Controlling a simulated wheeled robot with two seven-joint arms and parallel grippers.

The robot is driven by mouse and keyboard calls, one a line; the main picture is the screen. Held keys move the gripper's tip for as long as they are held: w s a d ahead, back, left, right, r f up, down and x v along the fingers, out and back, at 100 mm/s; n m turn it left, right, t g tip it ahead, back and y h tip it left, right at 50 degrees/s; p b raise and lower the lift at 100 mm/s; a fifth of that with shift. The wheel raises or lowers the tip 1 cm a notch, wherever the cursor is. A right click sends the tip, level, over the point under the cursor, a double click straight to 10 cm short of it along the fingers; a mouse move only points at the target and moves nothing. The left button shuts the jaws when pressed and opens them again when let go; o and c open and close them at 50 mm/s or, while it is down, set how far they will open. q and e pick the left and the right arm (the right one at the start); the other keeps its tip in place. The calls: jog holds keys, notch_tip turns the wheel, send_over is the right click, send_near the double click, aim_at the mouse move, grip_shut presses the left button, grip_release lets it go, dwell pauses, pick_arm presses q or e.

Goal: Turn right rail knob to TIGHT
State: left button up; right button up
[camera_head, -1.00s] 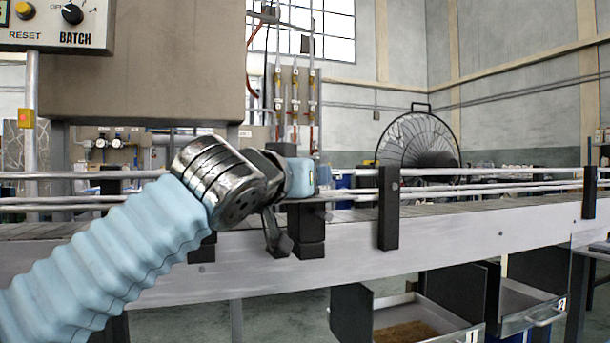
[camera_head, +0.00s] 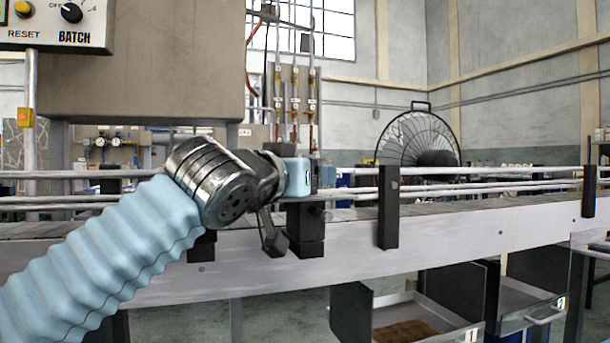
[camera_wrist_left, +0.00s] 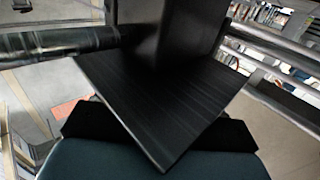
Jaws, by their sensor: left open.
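My left arm comes in from the left in the head view, and my left gripper (camera_head: 303,177) is at the conveyor's near rail, at the black rail bracket (camera_head: 306,230). My wrist hides part of this bracket. In the wrist view a large black block with a ribbed face (camera_wrist_left: 165,105) fills the middle, very close to the open gripper. I cannot tell whether it is bracket or knob, or whether the gripper touches it. No knob marking or TIGHT label can be read. My right gripper is in neither view.
Silver guide rails (camera_head: 475,188) run along the conveyor (camera_head: 460,228). Another black bracket (camera_head: 388,207) stands to the right, and one more (camera_head: 588,192) farther right. A control box (camera_head: 75,25) hangs at the upper left. Open drawers (camera_head: 425,315) sit below the conveyor.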

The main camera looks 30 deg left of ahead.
pick_arm(q)
jog(key=shift+s, duration=0.1)
jog(key=s, duration=1.3)
jog(key=shift+s+d+b, duration=0.3)
jog(key=shift+d, duration=0.15)
